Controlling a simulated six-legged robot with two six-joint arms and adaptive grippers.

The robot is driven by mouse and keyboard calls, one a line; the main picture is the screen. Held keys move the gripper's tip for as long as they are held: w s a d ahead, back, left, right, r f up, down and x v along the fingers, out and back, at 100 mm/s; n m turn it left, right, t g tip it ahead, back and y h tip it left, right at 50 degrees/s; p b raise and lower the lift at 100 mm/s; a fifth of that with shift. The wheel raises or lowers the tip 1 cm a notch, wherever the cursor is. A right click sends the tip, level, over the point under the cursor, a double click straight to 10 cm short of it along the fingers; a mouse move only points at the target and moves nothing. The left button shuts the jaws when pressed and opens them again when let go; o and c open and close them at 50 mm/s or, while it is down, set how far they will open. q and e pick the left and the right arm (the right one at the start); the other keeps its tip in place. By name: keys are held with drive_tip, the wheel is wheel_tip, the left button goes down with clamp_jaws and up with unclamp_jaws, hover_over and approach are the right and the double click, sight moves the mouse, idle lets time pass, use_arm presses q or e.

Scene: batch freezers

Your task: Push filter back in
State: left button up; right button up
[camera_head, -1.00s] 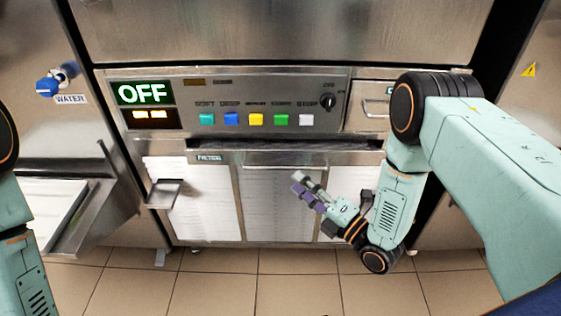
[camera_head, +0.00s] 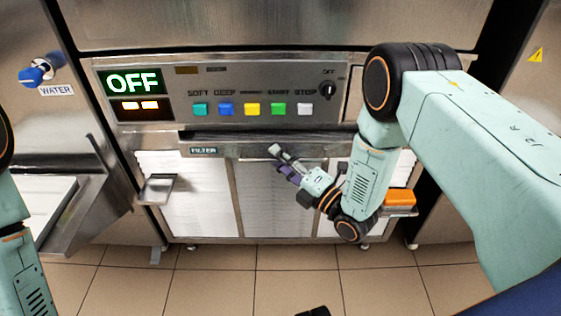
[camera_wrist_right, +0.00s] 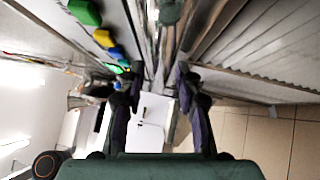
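The filter front (camera_head: 240,149), a long metal strip with a FILTER label at its left end, runs across the machine under the control panel. A dark strip shows just above it. My right gripper (camera_head: 279,157) is at the middle of this front, close below or against it; I cannot tell whether it touches. In the right wrist view its two fingers (camera_wrist_right: 158,82) stand apart with nothing between them. The right forearm and gripper hide part of the front's right end. Only links of my left arm show at the left edge; its gripper is out of view.
Coloured buttons (camera_head: 252,109) and a knob (camera_head: 327,91) sit above the filter on the panel, whose display reads OFF. A small metal shelf (camera_head: 158,188) juts out at left. An orange object (camera_head: 399,196) rests on another at right. The tiled floor (camera_head: 220,275) is clear.

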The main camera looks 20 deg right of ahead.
drive_tip(key=shift+w, duration=0.1)
clamp_jaws()
idle(0.7)
